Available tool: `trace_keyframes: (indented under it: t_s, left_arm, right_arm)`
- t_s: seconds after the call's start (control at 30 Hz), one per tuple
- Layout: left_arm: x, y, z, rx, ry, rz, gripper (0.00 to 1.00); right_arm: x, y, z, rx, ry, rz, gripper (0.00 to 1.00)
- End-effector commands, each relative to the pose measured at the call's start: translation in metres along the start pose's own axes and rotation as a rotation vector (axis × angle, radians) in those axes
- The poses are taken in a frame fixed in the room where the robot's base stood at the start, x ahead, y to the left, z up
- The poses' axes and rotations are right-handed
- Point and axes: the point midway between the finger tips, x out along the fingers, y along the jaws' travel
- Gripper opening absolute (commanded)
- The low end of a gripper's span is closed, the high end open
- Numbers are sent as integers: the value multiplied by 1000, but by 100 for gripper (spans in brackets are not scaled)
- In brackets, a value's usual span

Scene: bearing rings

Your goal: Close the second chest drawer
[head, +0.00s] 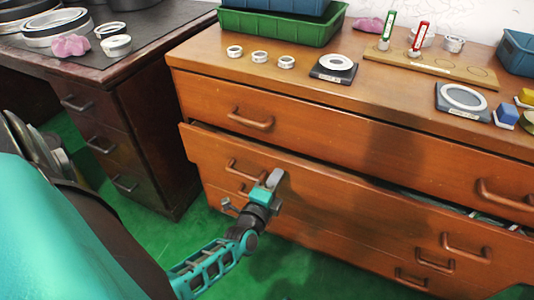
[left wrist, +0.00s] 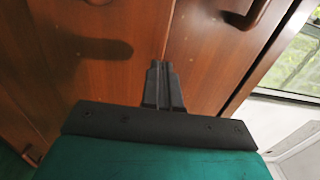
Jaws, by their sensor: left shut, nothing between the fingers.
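The second chest drawer (head: 340,192) stands out from the wooden chest (head: 205,85), and a gap shows along its top edge, with some contents visible at the right. It has a left handle (head: 246,170) and a right handle (head: 466,248). My left gripper (head: 275,179) is shut and empty, just right of the left handle, in front of the drawer face. In the left wrist view its closed fingers (left wrist: 160,68) point at brown wood, with a handle (left wrist: 246,12) at the top. I cannot tell whether the fingertips touch the wood. My right gripper is not in view.
The top drawer (head: 350,130) looks shut. Lower handles (head: 434,262) show beneath the second drawer. A dark desk (head: 130,75) stands left of the chest. Rings, a green crate (head: 275,28) and trays lie on the chest top. Green floor (head: 215,235) is clear in front.

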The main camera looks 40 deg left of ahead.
Motion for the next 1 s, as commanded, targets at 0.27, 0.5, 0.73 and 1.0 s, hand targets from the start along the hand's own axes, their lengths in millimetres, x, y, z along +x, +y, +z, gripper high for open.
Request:
trace_keyframes:
  t_s: [0.27, 0.5, 0.73, 1.0]
  left_arm:
    - [31, 1, 0, 1, 0, 0, 0]
    - [34, 0, 0, 1, 0, 1, 0]
    - [38, 0, 0, 1, 0, 0, 0]
    - [59, 0, 0, 1, 1, 1, 0]
  right_arm:
    - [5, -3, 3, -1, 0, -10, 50]
    - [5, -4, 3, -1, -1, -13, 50]
    - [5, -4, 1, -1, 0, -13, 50]
    - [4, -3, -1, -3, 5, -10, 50]
